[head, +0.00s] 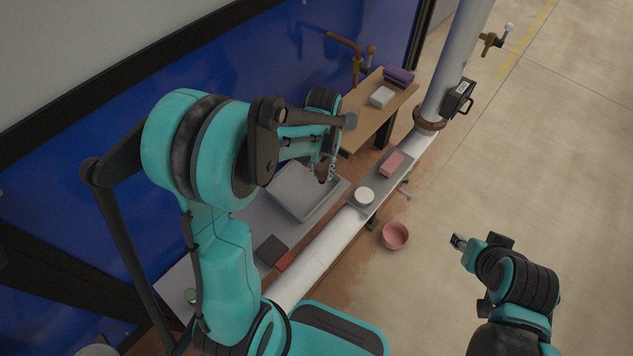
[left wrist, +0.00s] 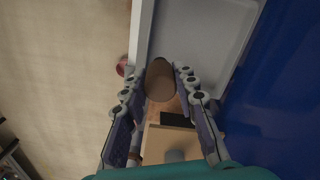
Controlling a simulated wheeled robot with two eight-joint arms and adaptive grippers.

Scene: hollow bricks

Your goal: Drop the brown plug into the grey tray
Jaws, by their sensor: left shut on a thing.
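The brown plug (left wrist: 160,80) is between the fingertips of my left gripper (left wrist: 159,84), which is shut on it. In the head view my left gripper (head: 324,170) hangs at the back right end of the grey tray (head: 277,199), and the plug cannot be made out there. In the left wrist view the tray (left wrist: 205,35) fills the top, and the plug shows against its near edge. The height above the tray is hard to judge. My right gripper (head: 459,242) is away from the tray, over the floor, its fingers too small to read.
A white pipe (head: 315,257) runs beside the tray. A plate on it bears a white round thing (head: 364,196) and a pink brick (head: 392,163). A pink bowl (head: 395,237) stands on the floor. A dark box (head: 271,250) lies in front of the tray; a wooden table (head: 365,124) stands behind.

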